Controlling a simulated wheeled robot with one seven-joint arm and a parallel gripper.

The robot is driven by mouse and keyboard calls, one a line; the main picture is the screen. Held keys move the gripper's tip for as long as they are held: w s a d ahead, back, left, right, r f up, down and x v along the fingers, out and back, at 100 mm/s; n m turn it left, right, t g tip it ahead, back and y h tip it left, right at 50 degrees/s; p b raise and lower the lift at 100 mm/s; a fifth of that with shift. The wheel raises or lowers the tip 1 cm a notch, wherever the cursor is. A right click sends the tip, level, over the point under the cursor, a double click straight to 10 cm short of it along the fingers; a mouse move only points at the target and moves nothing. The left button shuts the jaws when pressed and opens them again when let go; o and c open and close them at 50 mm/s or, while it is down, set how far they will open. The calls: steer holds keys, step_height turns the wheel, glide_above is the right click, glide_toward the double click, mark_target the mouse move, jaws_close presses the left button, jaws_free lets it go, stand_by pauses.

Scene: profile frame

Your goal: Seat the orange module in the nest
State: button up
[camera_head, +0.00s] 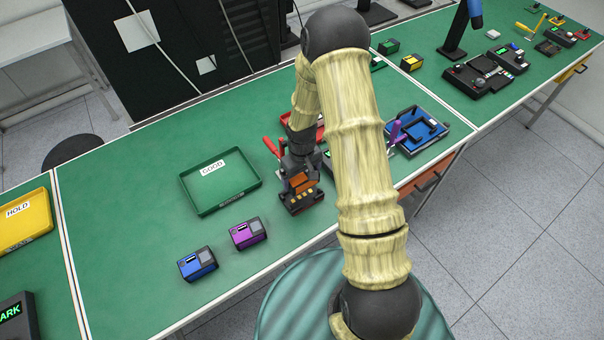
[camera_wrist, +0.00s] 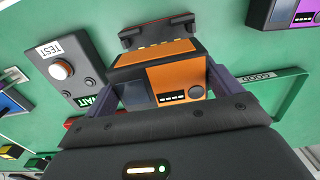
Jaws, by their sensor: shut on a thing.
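The orange module (camera_wrist: 180,80) is held between the two fingers of my gripper (camera_wrist: 162,88) in the wrist view. In the head view the orange module (camera_head: 301,182) shows just below my gripper (camera_head: 299,178). A dark block with yellow contacts, which looks like the nest (camera_wrist: 157,30), lies just beyond the module in the wrist view and is partly hidden by it. In the head view this nest (camera_head: 304,203) is directly under or in front of the module. I cannot tell whether the module touches it.
A test box with a white button (camera_wrist: 61,70) and a WAIT display stands beside the nest. A green GOOD tray (camera_head: 221,205), purple module (camera_head: 248,233) and blue module (camera_head: 197,264) lie to the left.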

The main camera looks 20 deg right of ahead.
mark_target(301, 181)
steer(key=shift+w+a+f+b, duration=0.1)
steer(key=shift+f+b, duration=0.4)
steer(key=shift+f, duration=0.45)
steer(key=shift+f+b, duration=0.55)
steer(key=shift+f, duration=0.05)
steer(key=shift+f+b, duration=0.55)
steer(key=shift+f, duration=0.3)
steer(key=shift+r, duration=0.1)
steer(key=shift+f+b, duration=1.35)
steer(key=shift+f, duration=0.25)
steer(key=o, duration=0.9)
steer(key=shift+r, duration=0.15)
